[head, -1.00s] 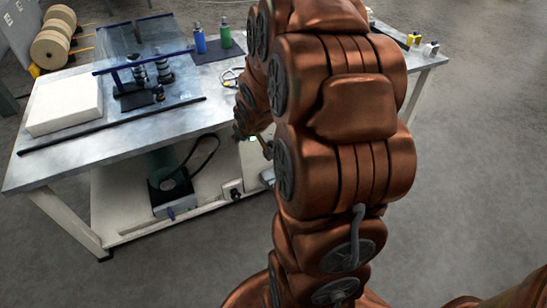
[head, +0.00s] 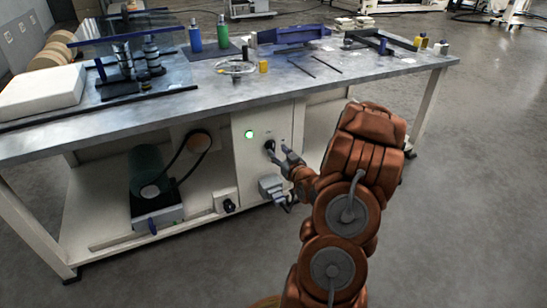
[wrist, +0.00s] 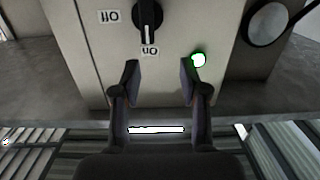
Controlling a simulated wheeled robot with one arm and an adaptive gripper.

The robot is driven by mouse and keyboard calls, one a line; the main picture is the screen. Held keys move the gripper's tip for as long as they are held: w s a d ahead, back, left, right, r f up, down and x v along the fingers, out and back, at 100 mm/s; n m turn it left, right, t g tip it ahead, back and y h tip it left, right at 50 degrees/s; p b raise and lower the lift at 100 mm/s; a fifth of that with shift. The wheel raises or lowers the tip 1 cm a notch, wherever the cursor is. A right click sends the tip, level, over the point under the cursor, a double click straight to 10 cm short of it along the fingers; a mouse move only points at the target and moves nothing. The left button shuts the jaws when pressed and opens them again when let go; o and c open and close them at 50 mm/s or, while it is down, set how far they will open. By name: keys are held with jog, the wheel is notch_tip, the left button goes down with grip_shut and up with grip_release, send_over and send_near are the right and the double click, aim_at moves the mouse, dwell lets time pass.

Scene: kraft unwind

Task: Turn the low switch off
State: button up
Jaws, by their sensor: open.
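A black rotary switch (head: 269,145) is on the pale cabinet panel under the table. In the wrist view the switch (wrist: 148,15) is at the top, its white mark pointing down at an upside-down label that seems to read "On" (wrist: 150,50). An upside-down "Off" label (wrist: 109,17) is to its left. A lit green lamp (wrist: 199,60) is on the same panel. My gripper (head: 280,153) is open and empty in front of the panel, close to the switch. In the wrist view the fingertips (wrist: 159,72) are apart, below the switch, with nothing between them.
A small box with a black knob (head: 229,205) sits on the lower shelf, beside a machine with a belt (head: 182,160). The metal tabletop (head: 200,95) overhangs the panel and carries bottles and tools. The floor at right is clear.

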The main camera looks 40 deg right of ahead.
aim_at(273, 143)
jog(key=shift+t, duration=0.3)
jog(key=w+d+b, duration=0.1)
jog(key=w+d+f+b, duration=0.1)
jog(key=w, duration=0.1)
jog(key=w+d+b, duration=0.1)
jog(key=w, duration=0.1)
jog(key=shift+f+b, duration=0.2)
jog(key=shift+b, duration=0.1)
jog(key=shift+w+d+r, duration=0.1)
jog(key=shift+w+d, duration=0.25)
jog(key=shift+w, duration=0.3)
jog(key=shift+c, duration=0.4)
grip_shut()
